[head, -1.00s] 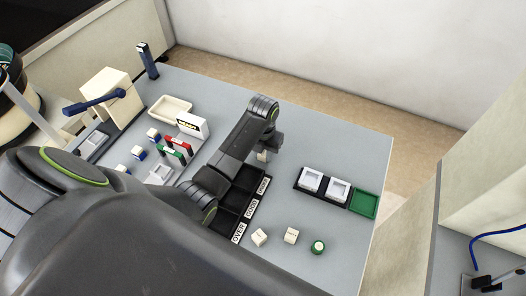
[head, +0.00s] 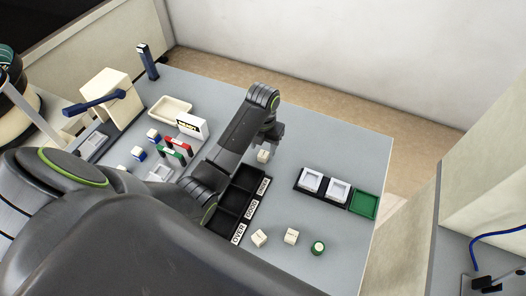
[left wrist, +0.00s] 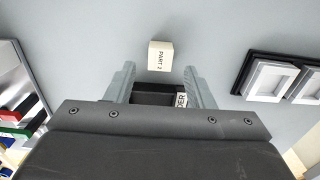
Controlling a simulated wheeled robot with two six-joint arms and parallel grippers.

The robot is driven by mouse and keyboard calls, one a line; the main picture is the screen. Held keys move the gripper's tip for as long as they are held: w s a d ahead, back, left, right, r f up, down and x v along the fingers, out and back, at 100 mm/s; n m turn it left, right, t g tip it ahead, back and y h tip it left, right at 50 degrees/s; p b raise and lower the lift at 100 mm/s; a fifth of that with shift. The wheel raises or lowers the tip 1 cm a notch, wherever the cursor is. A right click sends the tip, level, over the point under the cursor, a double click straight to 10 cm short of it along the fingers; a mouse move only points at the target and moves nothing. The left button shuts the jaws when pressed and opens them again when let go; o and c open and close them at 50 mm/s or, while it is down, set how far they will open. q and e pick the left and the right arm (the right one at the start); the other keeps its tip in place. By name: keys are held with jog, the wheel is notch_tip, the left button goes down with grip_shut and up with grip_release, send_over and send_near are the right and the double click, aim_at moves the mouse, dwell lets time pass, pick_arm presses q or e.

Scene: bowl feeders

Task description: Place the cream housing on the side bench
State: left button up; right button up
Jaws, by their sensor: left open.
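A cream block (head: 264,156) stands on the grey table, and it is labelled "PART 2" in the left wrist view (left wrist: 160,56). Other cream blocks (head: 259,238) (head: 291,235) stand near the table's front edge. I cannot tell from the pictures which of them is the cream housing. My left gripper (head: 270,136) is open and empty close to the "PART 2" block; in the left wrist view the block is just beyond the fingertips (left wrist: 158,72), not between them. My right gripper is not in view. A grey bench surface (head: 455,262) shows at the lower right.
A black tray (head: 226,220) with labelled compartments lies below my left arm. A black holder with white square pieces (head: 311,181) and a green tray (head: 364,204) are to the right. A press with a blue lever (head: 107,97) stands at the left. A blue cable (head: 490,236) lies on the right bench.

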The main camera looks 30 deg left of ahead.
aim_at(263, 155)
pick_arm(q)
notch_tip(263, 155, up, 3)
jog(key=shift+w+f, duration=0.1)
jog(key=shift+f, duration=0.05)
jog(key=shift+r+p, duration=2.3)
jog(key=shift+r, duration=0.3)
